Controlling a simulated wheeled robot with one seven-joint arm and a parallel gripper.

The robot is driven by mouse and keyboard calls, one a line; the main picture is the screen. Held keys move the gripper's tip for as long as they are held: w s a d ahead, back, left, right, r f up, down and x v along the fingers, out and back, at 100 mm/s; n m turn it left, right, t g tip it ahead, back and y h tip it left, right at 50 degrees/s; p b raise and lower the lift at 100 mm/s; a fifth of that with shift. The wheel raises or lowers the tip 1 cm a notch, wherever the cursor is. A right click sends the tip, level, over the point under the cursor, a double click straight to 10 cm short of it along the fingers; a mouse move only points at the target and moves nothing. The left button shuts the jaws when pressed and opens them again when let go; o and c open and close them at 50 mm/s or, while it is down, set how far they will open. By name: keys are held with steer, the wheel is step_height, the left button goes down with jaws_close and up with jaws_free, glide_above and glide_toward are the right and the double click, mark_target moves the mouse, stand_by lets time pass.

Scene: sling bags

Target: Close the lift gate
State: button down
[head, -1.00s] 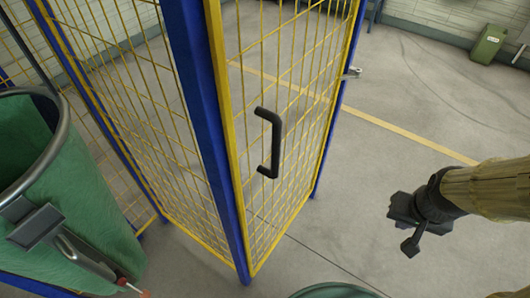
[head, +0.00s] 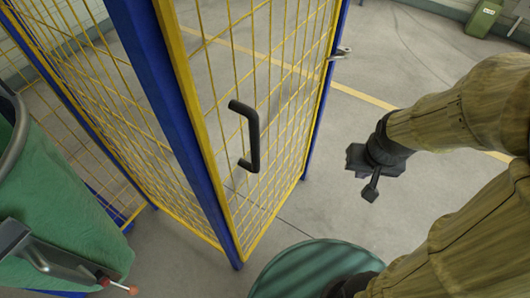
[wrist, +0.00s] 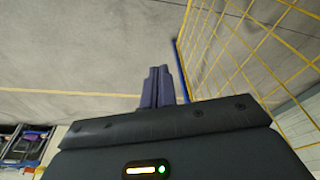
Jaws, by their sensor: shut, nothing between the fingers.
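The lift gate (head: 290,110) is a yellow wire mesh panel beside a blue post (head: 185,120) in the head view. A black bar handle (head: 252,135) is fixed on its near side. A small metal latch piece (head: 340,53) sticks out at its far right edge by another blue post. My gripper (head: 371,190) is right of the gate, apart from handle and mesh, pointing down. In the wrist view its fingers (wrist: 158,78) are together and empty, with yellow mesh (wrist: 245,45) to their right.
A small green bin (head: 483,18) is by the far wall. The concrete floor (head: 430,60) right of the gate is clear, crossed by a yellow line. The wrist view shows cluttered shelving (wrist: 25,145) lower left.

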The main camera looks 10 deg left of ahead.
steer(key=w+a+f+n+g+y+p, duration=0.2)
steer(key=a+f+n+g+y+p, duration=0.3)
steer(key=a+f+g, duration=0.5)
steer(key=w+a+r+n+t+y+p, duration=0.1)
steer(key=w+a+r+y, duration=0.2)
steer(key=w+r+y, duration=0.4)
step_height(320, 180, up, 2)
steer(key=y, duration=0.3)
steer(key=shift+w, duration=0.35)
